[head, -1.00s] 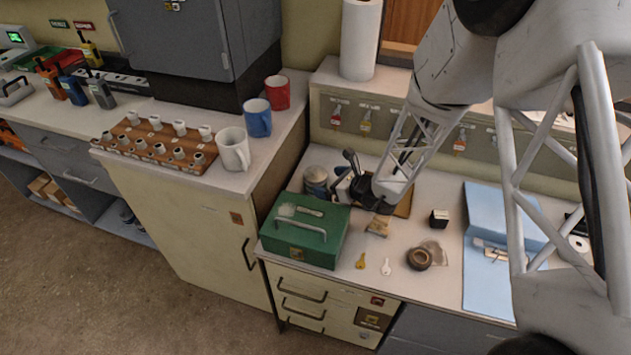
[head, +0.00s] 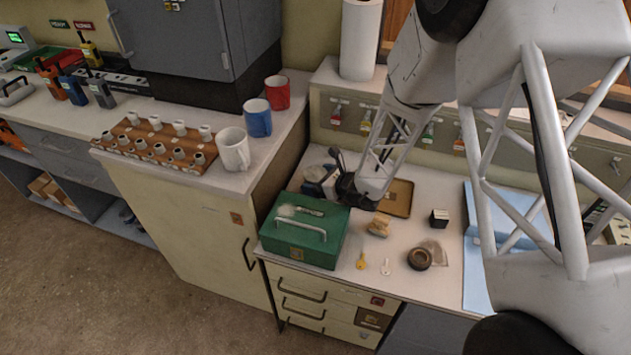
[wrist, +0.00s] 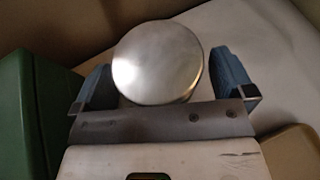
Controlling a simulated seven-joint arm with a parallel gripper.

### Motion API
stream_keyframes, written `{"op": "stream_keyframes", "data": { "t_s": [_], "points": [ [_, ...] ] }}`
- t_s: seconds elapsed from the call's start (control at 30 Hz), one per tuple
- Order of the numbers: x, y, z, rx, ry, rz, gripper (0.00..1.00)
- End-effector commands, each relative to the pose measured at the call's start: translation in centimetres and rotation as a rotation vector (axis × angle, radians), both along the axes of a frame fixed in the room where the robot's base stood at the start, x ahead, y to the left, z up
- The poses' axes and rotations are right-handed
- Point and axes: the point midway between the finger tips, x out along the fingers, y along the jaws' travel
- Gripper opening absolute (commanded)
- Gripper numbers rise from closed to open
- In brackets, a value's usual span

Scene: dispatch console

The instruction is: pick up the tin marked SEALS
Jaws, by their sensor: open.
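A round tin with a plain silver lid (wrist: 157,62) stands between the two blue fingers of my gripper (wrist: 163,82) in the wrist view. The fingers are apart, one on each side of the tin, and I cannot tell whether either touches it. In the head view my gripper (head: 320,181) is low over the desk just behind the green cash box. There the tin is mostly hidden by the gripper and the box. No SEALS marking can be read in either view.
The green cash box (head: 303,232) stands close in front of the gripper. A brown tray (head: 398,198) lies to its right. Keys, a tape roll (head: 419,259), a small black-and-white box (head: 439,218) and a blue folder (head: 477,265) are further right. A panel with hanging tags rises behind.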

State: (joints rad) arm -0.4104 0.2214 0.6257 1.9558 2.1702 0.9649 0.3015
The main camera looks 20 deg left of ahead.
Motion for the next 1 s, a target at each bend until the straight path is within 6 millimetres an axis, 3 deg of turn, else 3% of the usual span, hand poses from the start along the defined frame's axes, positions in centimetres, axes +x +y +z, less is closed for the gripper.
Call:
{"op": "stream_keyframes", "data": {
  "t_s": [0.57, 0.9, 1.0],
  "points": [
    [0.02, 0.06, 0.00, 0.000, 0.000, 0.000, 0.98],
    [0.02, 0.06, 0.00, 0.000, 0.000, 0.000, 0.48],
    [0.04, 0.07, 0.03, 0.001, 0.000, 0.000, 0.48]
  ]
}}
